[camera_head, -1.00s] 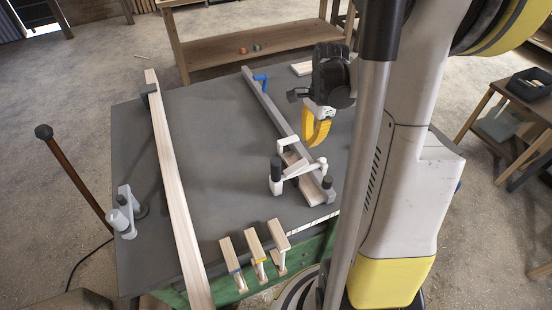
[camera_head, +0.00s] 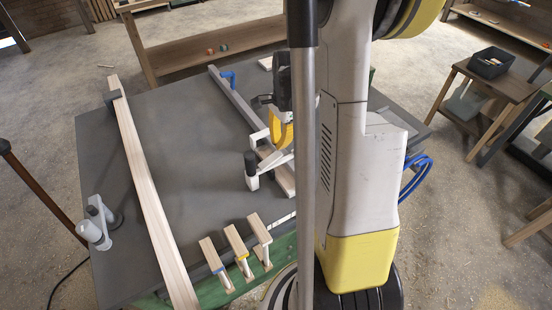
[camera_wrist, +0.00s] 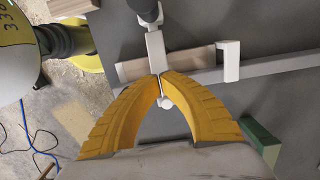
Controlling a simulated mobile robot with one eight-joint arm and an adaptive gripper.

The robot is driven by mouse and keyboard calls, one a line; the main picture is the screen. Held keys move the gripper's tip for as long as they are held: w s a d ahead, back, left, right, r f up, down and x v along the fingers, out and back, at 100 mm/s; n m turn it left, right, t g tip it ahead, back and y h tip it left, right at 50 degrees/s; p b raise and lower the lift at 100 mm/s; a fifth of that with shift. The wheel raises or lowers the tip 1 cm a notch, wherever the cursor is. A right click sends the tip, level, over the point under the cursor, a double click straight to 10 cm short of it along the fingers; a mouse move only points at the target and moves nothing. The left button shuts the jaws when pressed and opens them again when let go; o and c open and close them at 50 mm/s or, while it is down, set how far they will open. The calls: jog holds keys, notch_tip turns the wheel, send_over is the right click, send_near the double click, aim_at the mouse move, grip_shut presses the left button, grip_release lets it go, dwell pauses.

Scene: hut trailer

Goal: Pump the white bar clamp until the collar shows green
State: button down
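The white bar clamp (camera_head: 252,181) sits at the near end of the long bar on the grey workbench (camera_head: 185,140). Its upright handle is black, and my arm column partly hides its right side. In the wrist view the clamp's white lever (camera_wrist: 155,48) runs under my fingertips, and its rounded white end (camera_wrist: 165,102) shows between the fingers. My gripper (camera_wrist: 160,77) has yellow fingers with tips brought together over the lever. In the head view my gripper (camera_head: 281,146) is just above the clamp. Contact is unclear. No green collar can be made out.
A long wooden board (camera_head: 146,175) lies along the bench's left side, with a grey and white tool (camera_head: 97,228) beside it. A blue clamp part (camera_head: 228,76) is at the bar's far end. The bench between is clear.

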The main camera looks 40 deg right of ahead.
aim_at(278, 153)
jog(key=shift+a+f+b, duration=0.15)
jog(key=shift+f+b, duration=0.6)
jog(key=shift+f, duration=0.75)
notch_tip(278, 153, down, 4)
jog(key=b, duration=0.3)
jog(key=shift+r, duration=0.55)
jog(key=shift+s+d+r+p, duration=0.15)
jog(key=shift+d+r+p, duration=0.1)
jog(key=shift+d, duration=0.5)
jog(key=shift+s+d+r+p, duration=0.15)
jog(key=shift+d+r+p, duration=0.1)
jog(key=shift+d, duration=0.5)
notch_tip(278, 153, up, 12)
jog(key=d, duration=0.1)
jog(key=shift+s, duration=0.15)
